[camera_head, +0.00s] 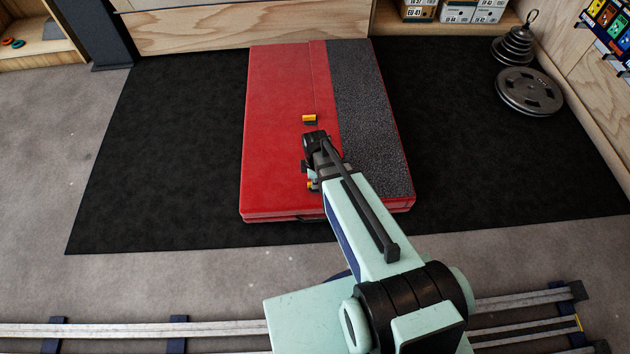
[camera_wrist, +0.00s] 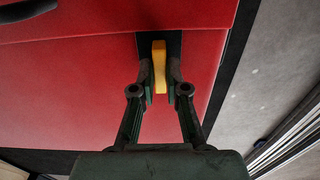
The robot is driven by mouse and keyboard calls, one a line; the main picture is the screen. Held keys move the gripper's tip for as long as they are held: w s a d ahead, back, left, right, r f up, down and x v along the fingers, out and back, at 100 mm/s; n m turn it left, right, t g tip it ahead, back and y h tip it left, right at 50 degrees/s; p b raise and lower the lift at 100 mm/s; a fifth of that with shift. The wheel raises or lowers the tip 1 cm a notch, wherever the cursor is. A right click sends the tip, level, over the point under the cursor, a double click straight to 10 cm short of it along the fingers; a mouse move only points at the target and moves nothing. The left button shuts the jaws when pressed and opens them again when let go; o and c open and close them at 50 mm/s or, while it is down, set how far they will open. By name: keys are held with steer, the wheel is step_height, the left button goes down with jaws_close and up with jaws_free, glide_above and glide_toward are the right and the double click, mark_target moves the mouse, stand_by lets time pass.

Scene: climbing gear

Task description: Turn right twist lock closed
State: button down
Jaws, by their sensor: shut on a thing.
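A red crash pad (camera_head: 282,150) lies flat on the floor. In the head view, one yellow twist lock (camera_head: 309,118) sits near the pad's middle with its bar crosswise over a dark plate. A second yellow lock (camera_head: 310,184) is closer to me, mostly hidden by my gripper (camera_head: 308,178). In the wrist view, my gripper (camera_wrist: 160,84) has one finger on each side of this yellow lock (camera_wrist: 159,62) and is shut on it. The lock's bar runs nearly lengthwise between the fingers, over its dark plate (camera_wrist: 174,43).
The pad has a grey textured strip (camera_head: 365,110) on its right. It lies on a black mat (camera_head: 180,150). My rail runs along the front.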

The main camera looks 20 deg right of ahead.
steer(key=shift+r, duration=0.1)
steer(key=m+p, duration=0.2)
steer(key=p, duration=0.1)
steer(key=shift+r+m, duration=0.1)
steer(key=shift+m, duration=0.3)
steer(key=m+p, duration=0.4)
steer(key=m, duration=0.1)
steer(key=m+p, duration=0.3)
steer(key=m, duration=0.2)
steer(key=shift+m, duration=0.4)
steer(key=shift+f+m+p, duration=0.2)
steer(key=shift+m+p, duration=0.8)
steer(key=shift+m, duration=1.1)
steer(key=c, duration=1.2)
jaws_free()
